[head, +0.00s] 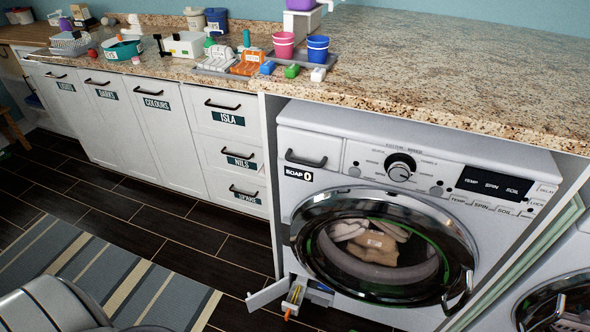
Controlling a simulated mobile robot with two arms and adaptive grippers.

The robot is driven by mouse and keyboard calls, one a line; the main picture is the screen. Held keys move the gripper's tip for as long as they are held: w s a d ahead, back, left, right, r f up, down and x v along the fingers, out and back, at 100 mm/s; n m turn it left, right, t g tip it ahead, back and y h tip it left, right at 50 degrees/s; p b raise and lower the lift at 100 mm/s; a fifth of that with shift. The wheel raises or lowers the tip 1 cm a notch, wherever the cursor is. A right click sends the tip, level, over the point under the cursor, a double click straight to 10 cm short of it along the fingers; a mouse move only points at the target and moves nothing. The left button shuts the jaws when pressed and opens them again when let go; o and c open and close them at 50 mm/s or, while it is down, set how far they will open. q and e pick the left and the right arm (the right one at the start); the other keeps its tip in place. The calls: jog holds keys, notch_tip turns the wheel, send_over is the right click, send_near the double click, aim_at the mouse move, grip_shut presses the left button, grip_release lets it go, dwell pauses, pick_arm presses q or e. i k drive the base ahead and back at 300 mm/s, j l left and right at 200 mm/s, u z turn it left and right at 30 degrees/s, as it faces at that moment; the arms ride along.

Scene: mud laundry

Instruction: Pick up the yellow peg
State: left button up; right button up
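I cannot make out a yellow peg for certain. A small orange-yellow piece (288,314) shows at the open hatch (268,294) low on the front of the washing machine (310,184). It is too small to tell whether it is a peg. Neither of my grippers is in view.
The granite counter (450,85) is bare on the right. A teal basin (122,48) stands at the left. A striped rug (95,275) lies on the dark floor.

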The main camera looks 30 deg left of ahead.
aim_at(297, 288)
jog(key=k+u, duration=0.4)
jog(key=k+j+u, duration=0.1)
jog(key=u, duration=0.25)
jog(key=k, duration=0.1)
